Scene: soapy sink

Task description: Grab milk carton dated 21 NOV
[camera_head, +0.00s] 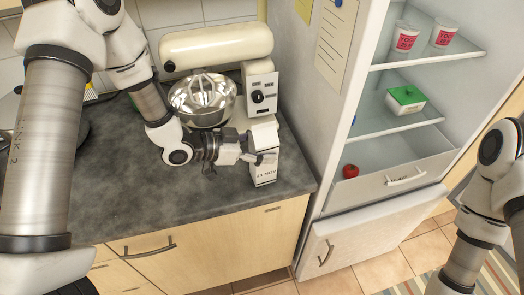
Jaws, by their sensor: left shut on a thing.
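The white milk carton (264,174), marked "21 NOV" on its lower front, is upright at the right end of the dark counter, in front of the stand mixer. My left gripper (256,158) reaches it from the left and is shut on it, with a finger across its front face. I cannot tell whether the carton's base touches the counter. My right arm comes down at the right edge, but its gripper is out of the picture.
The stand mixer (215,45) with its steel bowl (203,100) is close behind the carton. The fridge (335,130) stands open at the right, with yogurt cups (407,37), a green-lidded tub (406,98) and a tomato (350,171) inside. The counter's front left (130,205) is clear.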

